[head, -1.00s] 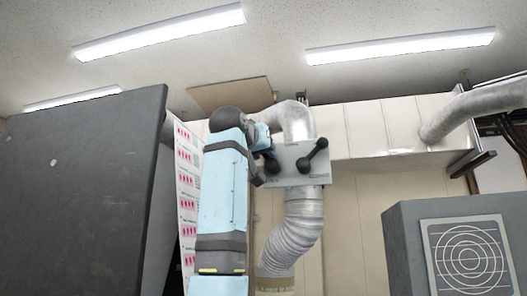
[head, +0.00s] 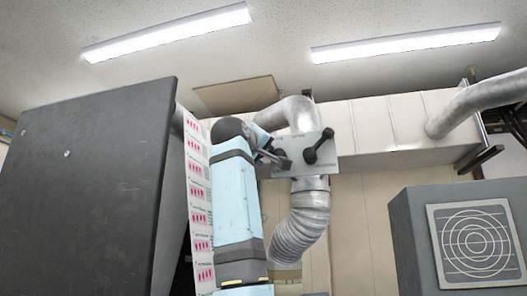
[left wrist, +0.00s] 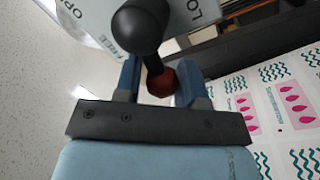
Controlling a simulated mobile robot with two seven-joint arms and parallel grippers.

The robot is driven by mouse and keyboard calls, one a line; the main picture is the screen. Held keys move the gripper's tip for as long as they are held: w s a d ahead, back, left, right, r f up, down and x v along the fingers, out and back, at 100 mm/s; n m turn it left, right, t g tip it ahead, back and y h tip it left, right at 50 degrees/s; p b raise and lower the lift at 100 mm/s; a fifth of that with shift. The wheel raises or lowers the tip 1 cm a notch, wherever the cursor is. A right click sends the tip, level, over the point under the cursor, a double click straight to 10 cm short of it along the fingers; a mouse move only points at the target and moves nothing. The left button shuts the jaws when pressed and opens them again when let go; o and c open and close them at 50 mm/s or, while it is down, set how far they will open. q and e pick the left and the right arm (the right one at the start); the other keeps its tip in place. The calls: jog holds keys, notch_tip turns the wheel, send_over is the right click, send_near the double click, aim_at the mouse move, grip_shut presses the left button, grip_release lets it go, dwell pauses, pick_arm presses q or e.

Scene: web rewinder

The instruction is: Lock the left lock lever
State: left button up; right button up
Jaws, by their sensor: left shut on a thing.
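A pale plate (head: 318,168) carries two black lock levers. The left lock lever (head: 284,163) is at the plate's left edge, partly covered by my left gripper (head: 270,155). In the left wrist view the left lock lever (left wrist: 142,27) shows a big black ball, a short dark shaft and a reddish-brown end between the fingers. My left gripper (left wrist: 160,80) is shut on this lever. The plate (left wrist: 95,12) shows there with "FREE" and partly cut-off lettering. The right lock lever (head: 319,145) tilts up to the right, untouched. My right gripper is out of view.
A large dark panel (head: 80,190) stands at the left, with a printed web (head: 197,190) beside it. A silver duct (head: 300,225) runs behind and below the plate. A grey cabinet (head: 410,240) stands at the lower right.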

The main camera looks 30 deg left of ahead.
pick_arm(q)
jog(key=shift+f+n+y, duration=0.25)
jog(key=shift+f+n, duration=0.3)
jog(key=shift+n, duration=0.65)
jog(key=shift+f+n+y, duration=0.25)
jog(key=shift+f+n, duration=0.25)
jog(key=shift+n, duration=0.7)
jog(key=shift+a, duration=0.1)
jog(key=o, duration=0.9)
jog(key=shift+w, duration=0.1)
jog(key=b+v, duration=0.5)
jog(key=v, duration=0.8)
jog(key=shift+s+f, duration=0.15)
jog(key=shift+s, duration=0.25)
